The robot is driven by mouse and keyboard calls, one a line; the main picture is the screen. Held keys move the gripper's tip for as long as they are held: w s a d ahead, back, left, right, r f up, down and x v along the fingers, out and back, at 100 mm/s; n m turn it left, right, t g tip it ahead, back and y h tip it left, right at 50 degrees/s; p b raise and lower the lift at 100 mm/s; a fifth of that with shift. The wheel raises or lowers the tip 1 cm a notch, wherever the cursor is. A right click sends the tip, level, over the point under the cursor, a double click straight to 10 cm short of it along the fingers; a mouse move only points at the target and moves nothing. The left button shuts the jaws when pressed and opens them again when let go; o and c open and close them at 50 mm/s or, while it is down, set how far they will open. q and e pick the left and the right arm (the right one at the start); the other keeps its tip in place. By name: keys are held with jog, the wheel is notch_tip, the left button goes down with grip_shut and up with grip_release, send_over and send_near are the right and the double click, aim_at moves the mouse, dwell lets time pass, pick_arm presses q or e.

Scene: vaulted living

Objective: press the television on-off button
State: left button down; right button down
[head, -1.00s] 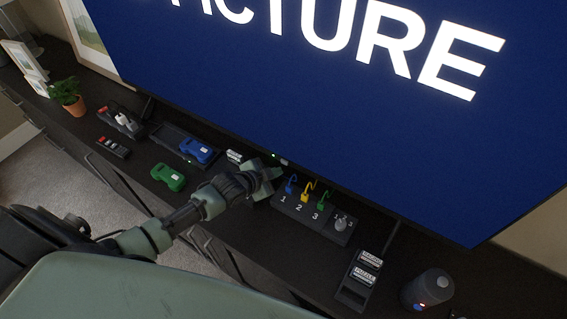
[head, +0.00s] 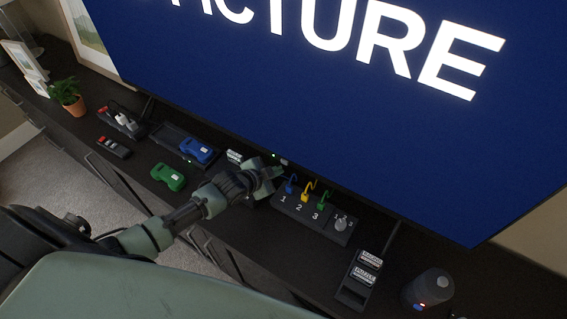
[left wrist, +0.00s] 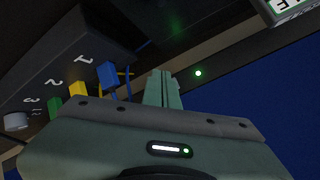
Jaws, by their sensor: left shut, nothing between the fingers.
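The television (head: 330,95) is lit, with a blue screen and large white letters; it also shows in the left wrist view (left wrist: 280,95). A small green light (head: 273,155) glows at its lower edge, with a small pale piece (head: 284,162) just right of it; I cannot tell if that is the button. My left gripper (head: 278,172) is shut and empty, just below this spot. In the left wrist view its closed fingers (left wrist: 163,85) point at the frame's lower edge, beside the green light (left wrist: 198,73). Contact cannot be told. My right gripper is out of view.
A switch box (head: 308,217) with blue, yellow and green hooks and a knob stands close right of the gripper. Green (head: 168,177) and blue (head: 197,150) handheld devices lie left. A dark cylinder (head: 428,290) and a cartridge rack (head: 352,293) stand right.

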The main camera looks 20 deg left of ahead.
pick_arm(q)
jog(key=shift+w, duration=0.25)
jog(key=shift+w+d, duration=0.15)
jog(key=shift+w, duration=0.25)
dwell(0.7)
jog(key=shift+s, duration=0.1)
jog(key=shift+s+p, duration=0.55)
jog(key=shift+s, duration=0.25)
jog(key=shift+s+a+p, duration=0.2)
jog(key=shift+s+p, duration=0.15)
jog(key=shift+s, duration=0.05)
jog(key=s, duration=0.1)
jog(key=s+p, duration=0.2)
jog(key=shift+s+a+r, duration=0.1)
jog(key=shift+s+a, duration=0.1)
jog(key=shift+a, duration=0.05)
jog(key=shift+s+a+p, duration=0.1)
jog(key=shift+s+p, duration=0.25)
jog(key=shift+s, duration=0.55)
